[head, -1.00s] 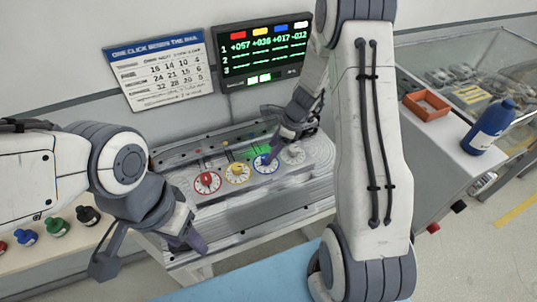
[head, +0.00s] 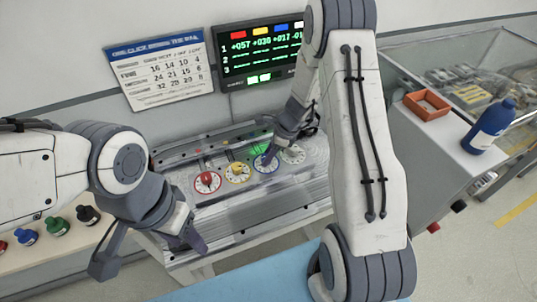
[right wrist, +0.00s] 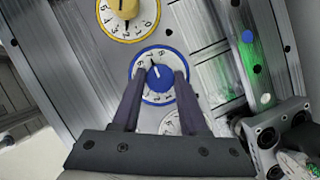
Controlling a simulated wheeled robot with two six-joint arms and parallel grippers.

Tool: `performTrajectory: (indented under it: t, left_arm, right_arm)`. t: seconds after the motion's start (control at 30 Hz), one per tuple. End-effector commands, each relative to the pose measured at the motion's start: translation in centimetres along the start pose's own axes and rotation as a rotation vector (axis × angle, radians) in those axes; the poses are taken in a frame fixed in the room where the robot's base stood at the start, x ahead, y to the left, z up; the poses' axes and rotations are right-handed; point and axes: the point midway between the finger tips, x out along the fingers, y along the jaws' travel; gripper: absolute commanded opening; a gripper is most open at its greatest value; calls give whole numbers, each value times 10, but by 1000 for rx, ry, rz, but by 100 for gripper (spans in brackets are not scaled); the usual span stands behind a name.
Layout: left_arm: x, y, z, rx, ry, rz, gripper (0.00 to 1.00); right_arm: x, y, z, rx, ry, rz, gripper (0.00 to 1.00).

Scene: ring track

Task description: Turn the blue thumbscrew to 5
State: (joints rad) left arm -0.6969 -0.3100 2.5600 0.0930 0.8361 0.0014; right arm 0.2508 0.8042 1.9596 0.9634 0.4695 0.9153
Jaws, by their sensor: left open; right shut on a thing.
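The blue thumbscrew (right wrist: 160,77) sits in the middle of a white dial with a blue rim; the dial also shows in the head view (head: 265,167). Its pointer line aims toward the upper left in the right wrist view. My right gripper (right wrist: 161,80) is shut on the thumbscrew, one dark finger on each side of it. In the head view the right gripper (head: 269,156) comes down on the dial and hides most of the knob. My left gripper (head: 150,252) is open and empty, in front of the track bench's left end.
Red (head: 207,182), yellow (head: 237,172) and white (head: 292,154) dials share the plate with the blue one. A display (head: 262,55) and a printed board (head: 159,70) are on the wall. A blue bottle (head: 489,127) and orange tray (head: 427,105) stand at right.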

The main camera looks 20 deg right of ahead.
Motion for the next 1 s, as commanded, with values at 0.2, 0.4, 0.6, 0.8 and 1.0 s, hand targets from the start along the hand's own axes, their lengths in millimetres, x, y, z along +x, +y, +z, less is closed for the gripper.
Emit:
performTrajectory:
  t: [0.2,0.4,0.6,0.8,1.0]
  left_arm:
    - [-4,0,0,0,0,0,50]
    - [-11,1,-1,0,0,0,50]
    - [-16,1,-1,-1,0,0,50]
    - [-16,1,-1,-1,0,0,50]
    - [-14,1,-1,-1,0,0,50]
  right_arm:
    - [-1,-1,0,-50,-1,22,0]
    - [-2,-2,1,-168,-1,69,0]
    - [-1,-3,1,-334,-1,138,0]
    - [0,-4,1,-512,-1,210,0]
    - [1,-5,2,-677,0,278,0]
